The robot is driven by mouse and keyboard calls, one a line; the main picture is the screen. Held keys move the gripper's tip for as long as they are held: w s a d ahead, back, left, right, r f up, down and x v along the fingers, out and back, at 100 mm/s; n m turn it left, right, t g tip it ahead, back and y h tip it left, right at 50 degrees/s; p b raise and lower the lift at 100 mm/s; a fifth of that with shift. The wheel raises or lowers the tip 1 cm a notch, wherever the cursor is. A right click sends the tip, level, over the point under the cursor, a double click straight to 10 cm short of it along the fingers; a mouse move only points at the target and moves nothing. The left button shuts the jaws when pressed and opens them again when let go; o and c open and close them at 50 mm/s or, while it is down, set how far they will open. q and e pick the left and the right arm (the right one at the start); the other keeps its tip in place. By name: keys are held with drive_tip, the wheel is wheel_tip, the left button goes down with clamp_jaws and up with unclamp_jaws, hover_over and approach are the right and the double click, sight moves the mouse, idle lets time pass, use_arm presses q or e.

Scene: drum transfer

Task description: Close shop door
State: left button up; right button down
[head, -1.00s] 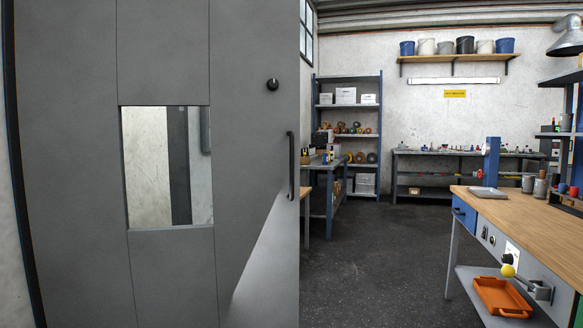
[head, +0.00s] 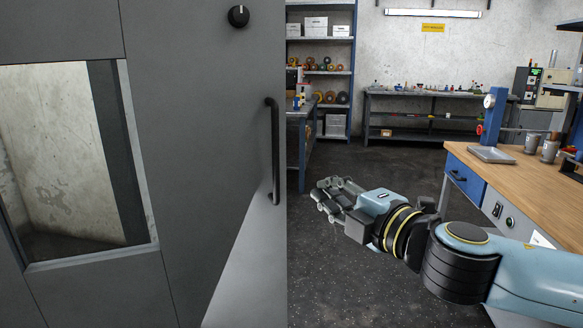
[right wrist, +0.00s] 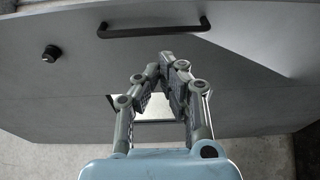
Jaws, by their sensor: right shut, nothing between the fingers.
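The grey shop door (head: 195,130) stands open and fills the left of the head view, with a window in it. Its black pull handle (head: 274,150) is near the door's free edge, and a round black knob (head: 238,16) sits above it. My right gripper (head: 325,196) is just right of the door edge, lower than most of the handle and apart from it. In the right wrist view my right gripper (right wrist: 168,62) is shut and empty, pointing at the door (right wrist: 60,85), with the handle (right wrist: 153,29) beyond the fingertips. My left gripper is not in view.
A wooden-topped workbench (head: 530,180) with a blue drawer (head: 462,178) stands at the right, behind my right arm. Blue shelving (head: 325,65) and a long grey bench (head: 425,98) are at the back. The dark floor (head: 345,260) between door and workbench is clear.

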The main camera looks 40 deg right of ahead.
drive_tip(key=r, duration=0.1)
drive_tip(key=p, duration=0.3)
approach(277, 158)
drive_tip(key=w, duration=0.4)
drive_tip(key=w+d, duration=0.1)
drive_tip(key=w, duration=0.1)
drive_tip(key=shift+w+d+f, duration=0.1)
drive_tip(key=shift+w+d, duration=0.05)
drive_tip(key=shift+w, duration=0.35)
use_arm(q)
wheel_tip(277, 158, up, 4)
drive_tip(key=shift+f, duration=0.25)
use_arm(e)
drive_tip(key=shift+w, duration=0.15)
